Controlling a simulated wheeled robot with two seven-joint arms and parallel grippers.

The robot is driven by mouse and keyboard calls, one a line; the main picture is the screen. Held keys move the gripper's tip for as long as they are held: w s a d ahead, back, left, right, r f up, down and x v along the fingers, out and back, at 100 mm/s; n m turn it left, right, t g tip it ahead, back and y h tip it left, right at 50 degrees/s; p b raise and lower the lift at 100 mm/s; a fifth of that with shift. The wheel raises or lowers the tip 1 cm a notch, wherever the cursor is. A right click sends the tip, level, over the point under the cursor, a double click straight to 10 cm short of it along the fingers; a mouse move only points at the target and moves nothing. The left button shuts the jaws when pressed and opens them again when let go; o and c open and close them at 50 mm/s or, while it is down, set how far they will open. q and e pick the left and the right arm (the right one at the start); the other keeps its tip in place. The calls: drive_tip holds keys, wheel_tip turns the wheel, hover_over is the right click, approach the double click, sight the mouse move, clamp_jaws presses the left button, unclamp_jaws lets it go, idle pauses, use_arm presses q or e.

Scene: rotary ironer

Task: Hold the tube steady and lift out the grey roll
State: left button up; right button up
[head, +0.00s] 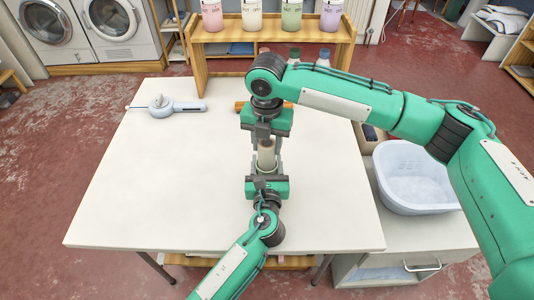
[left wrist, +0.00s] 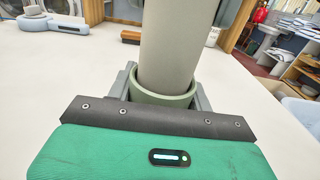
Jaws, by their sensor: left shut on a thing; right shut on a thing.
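A pale grey roll (head: 267,154) stands upright between my two grippers over the table; in the left wrist view the roll (left wrist: 174,50) rises out of a grey-green tube (left wrist: 163,97). The roll's lower end is hidden inside the tube. My left gripper (head: 265,174) comes from the near side and is shut on the tube, its fingers on either side. My right gripper (head: 265,141) comes from the far side and is shut on the roll above the tube. The right gripper's grip is partly covered by its own wrist.
A light blue-grey device (head: 178,107) lies at the table's far left. A wooden-backed brush (left wrist: 130,37) lies behind the grippers. A pale basin (head: 413,178) stands on the right-hand cabinet. A wooden shelf with coloured containers (head: 250,15) is behind. The table's left and near areas are clear.

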wheel_tip(320, 180, up, 6)
drive_tip(key=shift+f, duration=0.2)
use_arm(q)
drive_tip(key=o, duration=1.2)
